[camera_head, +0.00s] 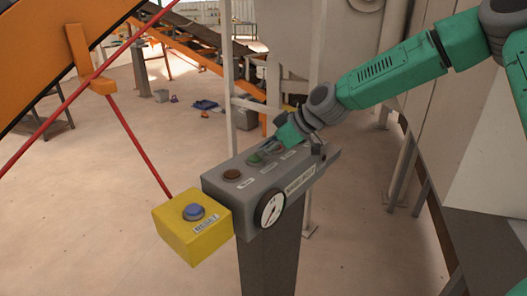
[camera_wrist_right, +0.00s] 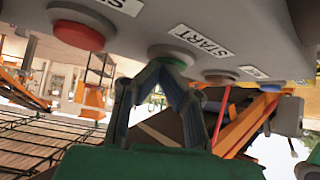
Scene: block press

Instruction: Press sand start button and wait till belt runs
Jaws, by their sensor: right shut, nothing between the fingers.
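The grey control box (camera_head: 222,186) stands on a post in the middle of the head view. On its top are a red-brown button (camera_head: 232,174) and a green button (camera_head: 254,158). My right gripper (camera_head: 270,150) is over the box top, close by the green button. In the right wrist view, a green button (camera_wrist_right: 172,54) beside a label reading START (camera_wrist_right: 201,42) is right at the tips of my shut, empty right gripper (camera_wrist_right: 162,66). I cannot tell whether they touch. My left gripper is not in view.
A yellow box (camera_head: 190,240) with a blue button (camera_head: 193,212) adjoins the control box's left end. A round gauge (camera_head: 271,209) is on its front. An orange-framed conveyor (camera_head: 80,50) and a red cord (camera_head: 135,140) are at left. Open floor lies left.

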